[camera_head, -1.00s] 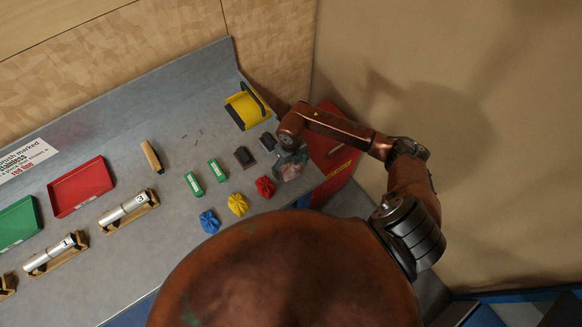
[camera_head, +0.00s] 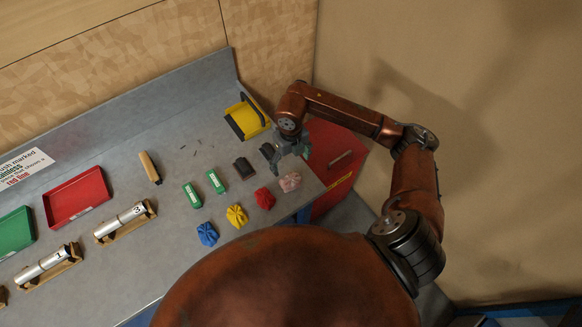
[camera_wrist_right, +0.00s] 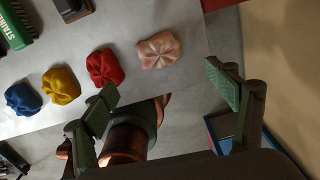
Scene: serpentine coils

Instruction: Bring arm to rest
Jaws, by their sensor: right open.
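My right gripper (camera_head: 291,150) hangs over the right end of the grey bench (camera_head: 130,255), above and behind a crumpled pinkish cloth (camera_head: 290,181). In the right wrist view the jaws (camera_wrist_right: 168,95) are spread apart with nothing between them. The pinkish cloth (camera_wrist_right: 159,50) lies on the bench top beyond the fingertips, clear of them. The right arm reaches in from the right with its elbow bent. My left gripper is not in view.
Red (camera_head: 264,198), yellow (camera_head: 237,216) and blue (camera_head: 207,233) cloths lie in a row. A red cabinet (camera_head: 335,150) stands beyond the bench's right end. Trays and numbered cylinders lie left.

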